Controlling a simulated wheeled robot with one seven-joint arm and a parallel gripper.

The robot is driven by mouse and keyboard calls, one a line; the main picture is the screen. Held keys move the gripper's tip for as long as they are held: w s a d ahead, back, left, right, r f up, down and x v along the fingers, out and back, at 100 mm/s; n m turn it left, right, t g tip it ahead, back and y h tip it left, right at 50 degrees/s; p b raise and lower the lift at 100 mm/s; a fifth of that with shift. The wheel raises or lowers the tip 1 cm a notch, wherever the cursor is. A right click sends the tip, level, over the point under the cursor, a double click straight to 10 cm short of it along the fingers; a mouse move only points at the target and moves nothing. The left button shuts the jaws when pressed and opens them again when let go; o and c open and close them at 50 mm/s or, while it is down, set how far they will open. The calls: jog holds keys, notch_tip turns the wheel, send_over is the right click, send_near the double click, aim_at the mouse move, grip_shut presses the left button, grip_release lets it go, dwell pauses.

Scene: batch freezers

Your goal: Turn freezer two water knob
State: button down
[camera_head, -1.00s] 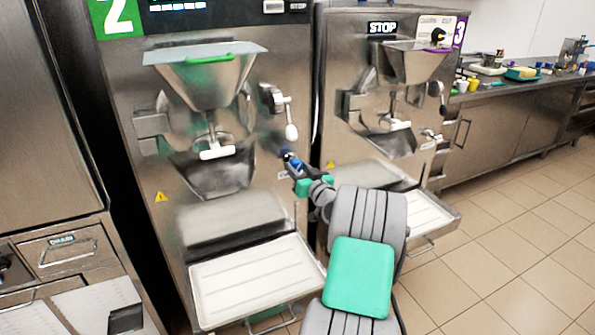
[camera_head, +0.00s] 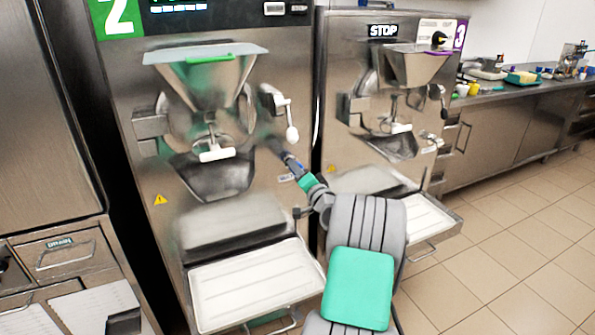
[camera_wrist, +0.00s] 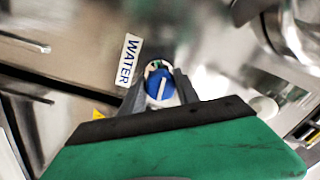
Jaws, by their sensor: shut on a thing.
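The water knob (camera_wrist: 160,86) is blue with a pale line across its face. It sits beside a white label (camera_wrist: 129,60) reading WATER in the wrist view. My gripper (camera_wrist: 158,70) is shut on the knob, its fingers around it. In the head view my gripper (camera_head: 289,162) is at the lower right of the front of freezer two (camera_head: 265,80), which carries a green 2 sign (camera_head: 117,17). The knob is hard to make out in the head view, being small and partly covered by my gripper.
A white-handled lever (camera_head: 291,133) hangs just above my gripper. A drip tray (camera_head: 258,283) sticks out at the lower left. Freezer three (camera_head: 350,90) stands close on the right with its own tray (camera_head: 425,217). Open tiled floor (camera_head: 500,250) lies at the right.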

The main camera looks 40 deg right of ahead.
jog(key=shift+m, duration=0.7)
jog(key=c, duration=0.9)
grip_release()
jog(key=shift+a, duration=0.1)
jog(key=shift+s, duration=0.1)
jog(key=v, duration=0.7)
jog(key=shift+s+a+b, duration=0.15)
jog(key=shift+s+b, duration=0.1)
jog(key=shift+b, duration=0.05)
